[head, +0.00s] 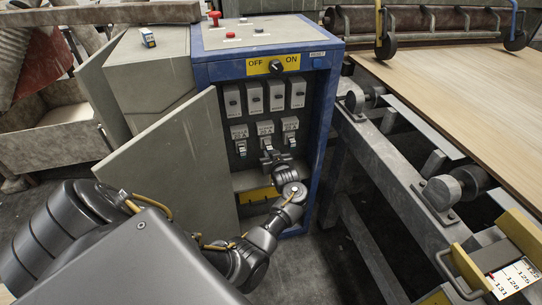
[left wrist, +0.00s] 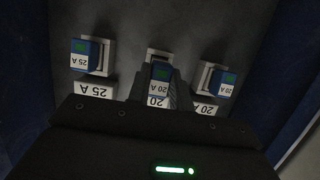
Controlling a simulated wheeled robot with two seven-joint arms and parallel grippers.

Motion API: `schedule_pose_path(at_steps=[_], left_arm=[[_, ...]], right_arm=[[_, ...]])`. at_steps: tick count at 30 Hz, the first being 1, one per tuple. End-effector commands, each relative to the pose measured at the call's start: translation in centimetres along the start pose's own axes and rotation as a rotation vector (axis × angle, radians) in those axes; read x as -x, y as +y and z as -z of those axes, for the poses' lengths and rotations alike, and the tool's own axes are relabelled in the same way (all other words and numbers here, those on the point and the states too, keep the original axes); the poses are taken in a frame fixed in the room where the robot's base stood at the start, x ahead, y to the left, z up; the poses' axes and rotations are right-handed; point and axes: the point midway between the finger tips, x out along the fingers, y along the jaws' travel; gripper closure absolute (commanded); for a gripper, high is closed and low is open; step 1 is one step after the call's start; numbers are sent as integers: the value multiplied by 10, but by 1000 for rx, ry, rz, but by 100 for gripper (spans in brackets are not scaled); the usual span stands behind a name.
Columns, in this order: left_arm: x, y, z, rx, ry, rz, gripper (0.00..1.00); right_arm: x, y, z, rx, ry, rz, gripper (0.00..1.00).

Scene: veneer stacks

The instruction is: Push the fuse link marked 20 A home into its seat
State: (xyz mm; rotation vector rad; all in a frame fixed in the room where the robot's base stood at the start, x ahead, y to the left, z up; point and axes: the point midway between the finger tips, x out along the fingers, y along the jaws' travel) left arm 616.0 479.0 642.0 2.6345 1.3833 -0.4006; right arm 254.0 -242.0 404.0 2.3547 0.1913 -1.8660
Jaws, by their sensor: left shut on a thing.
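My left gripper (head: 268,157) reaches into the open blue cabinet (head: 326,110) at the middle of the lower row of fuse seats. In the left wrist view it is shut on the middle fuse link (left wrist: 160,76), blue with a green mark and a white 20 A label. The link is at its pale seat (left wrist: 157,54); how deep it sits I cannot tell. Beside it are another 20 A link (left wrist: 222,83) on the right and a 25 A link (left wrist: 84,56) on the left, each at its own seat. My right gripper is not in view.
The cabinet's grey door (head: 175,165) stands open on the left. Several grey switch units (head: 254,97) line the row above, under a yellow OFF/ON plate (head: 272,65). A roller conveyor (head: 385,190) runs on the right.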

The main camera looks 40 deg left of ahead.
Motion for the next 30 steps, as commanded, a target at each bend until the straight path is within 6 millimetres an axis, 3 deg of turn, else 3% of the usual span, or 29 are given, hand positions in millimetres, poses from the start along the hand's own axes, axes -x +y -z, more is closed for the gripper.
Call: schedule_pose_path(at_steps=[30], left_arm=[[-23, 0, 7, 0, 1, 0, 100]], right_arm=[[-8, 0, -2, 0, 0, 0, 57]])
